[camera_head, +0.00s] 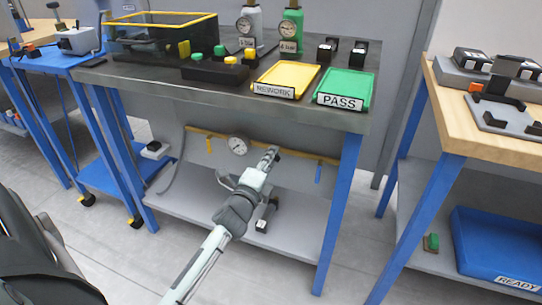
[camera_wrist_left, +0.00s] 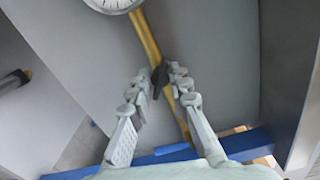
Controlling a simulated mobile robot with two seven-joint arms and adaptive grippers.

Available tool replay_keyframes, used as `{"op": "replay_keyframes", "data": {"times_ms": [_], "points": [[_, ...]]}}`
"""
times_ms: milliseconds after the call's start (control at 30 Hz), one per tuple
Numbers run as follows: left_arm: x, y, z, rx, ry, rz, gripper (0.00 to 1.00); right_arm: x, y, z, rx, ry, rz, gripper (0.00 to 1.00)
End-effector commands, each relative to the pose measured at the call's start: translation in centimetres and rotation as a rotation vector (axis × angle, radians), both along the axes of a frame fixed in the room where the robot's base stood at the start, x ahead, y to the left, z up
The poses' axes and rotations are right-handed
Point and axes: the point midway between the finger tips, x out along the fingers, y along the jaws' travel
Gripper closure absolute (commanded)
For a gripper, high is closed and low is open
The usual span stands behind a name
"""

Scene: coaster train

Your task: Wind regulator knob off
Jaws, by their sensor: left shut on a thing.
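My left gripper (camera_head: 270,158) reaches in under the dark bench, to the yellow pipe (camera_head: 312,155) on the grey back panel. In the left wrist view the same gripper (camera_wrist_left: 158,80) has its fingertips on both sides of a small dark knob (camera_wrist_left: 160,76) in front of the yellow pipe (camera_wrist_left: 146,36), and is shut on it. The fingers partly hide the knob, and its turn angle cannot be told. A round white gauge (camera_head: 238,145) sits on the pipe left of the gripper. My right gripper is not in view.
The bench top (camera_head: 215,92) overhangs the arm, with a lower shelf (camera_head: 205,215) below. A blue leg (camera_head: 340,205) stands to the right. A yellow tray (camera_head: 284,75) and a green tray (camera_head: 346,84) are on top. A small blue tag (camera_head: 318,174) hangs from the pipe.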

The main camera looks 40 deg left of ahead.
Motion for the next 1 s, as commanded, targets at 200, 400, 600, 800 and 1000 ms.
{"op": "replay_keyframes", "data": {"times_ms": [200,400,600,800,1000], "points": [[0.0,0.0,0.0,-0.202,-0.046,0.001,1.0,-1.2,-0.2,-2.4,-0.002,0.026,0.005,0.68],[0.0,0.0,0.0,-0.367,-0.086,0.0,1.0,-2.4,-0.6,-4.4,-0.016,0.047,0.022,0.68],[0.0,0.0,-0.1,-0.498,-0.118,0.001,1.0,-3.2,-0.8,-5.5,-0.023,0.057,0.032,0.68],[0.0,0.0,-0.1,-0.583,-0.138,0.0,1.0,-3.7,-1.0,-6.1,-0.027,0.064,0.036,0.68],[0.0,0.0,-0.1,-0.623,-0.148,0.0,1.0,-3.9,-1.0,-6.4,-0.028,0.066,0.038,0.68]]}}
